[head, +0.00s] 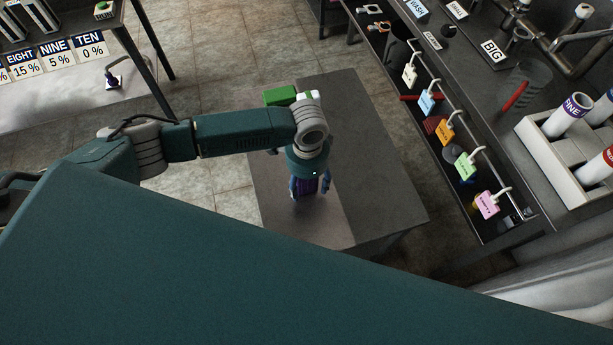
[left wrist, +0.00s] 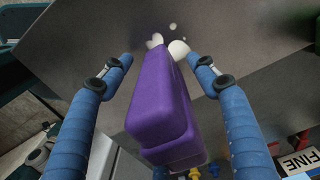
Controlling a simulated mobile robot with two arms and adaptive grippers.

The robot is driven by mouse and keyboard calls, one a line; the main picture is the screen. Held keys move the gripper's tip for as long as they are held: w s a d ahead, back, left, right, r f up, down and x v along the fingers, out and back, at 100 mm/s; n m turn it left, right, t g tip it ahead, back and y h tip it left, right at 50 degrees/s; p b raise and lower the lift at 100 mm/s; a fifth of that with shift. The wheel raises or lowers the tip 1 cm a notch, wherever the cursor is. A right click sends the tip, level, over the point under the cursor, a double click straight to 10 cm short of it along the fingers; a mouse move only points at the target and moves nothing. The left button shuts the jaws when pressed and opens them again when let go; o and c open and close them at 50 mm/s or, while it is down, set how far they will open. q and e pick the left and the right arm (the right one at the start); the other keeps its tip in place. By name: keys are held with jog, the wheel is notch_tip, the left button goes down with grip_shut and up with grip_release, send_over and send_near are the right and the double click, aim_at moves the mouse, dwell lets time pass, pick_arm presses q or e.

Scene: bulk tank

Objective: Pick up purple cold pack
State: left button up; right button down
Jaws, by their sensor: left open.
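The purple cold pack (left wrist: 165,105) is a long rounded block. In the left wrist view it lies between the two blue fingers of my left gripper (left wrist: 161,62), with a gap on each side. In the head view only a bit of the purple cold pack (head: 307,186) shows between the fingers, over the grey table (head: 380,150). My left gripper (head: 310,189) is open and points down around it. Whether the pack rests on the table is hard to tell. My right gripper is not in view.
A green block (head: 280,96) is on the table behind my left wrist. A dark counter at the right carries a rail with several coloured tags and a white rack (head: 575,155) with tubes. A bench with percentage labels (head: 55,55) stands at the upper left.

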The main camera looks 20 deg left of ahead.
pick_arm(q)
jog(key=shift+f, duration=0.3)
jog(key=c, duration=1.5)
jog(key=shift+o, duration=0.2)
jog(key=shift+r, duration=0.1)
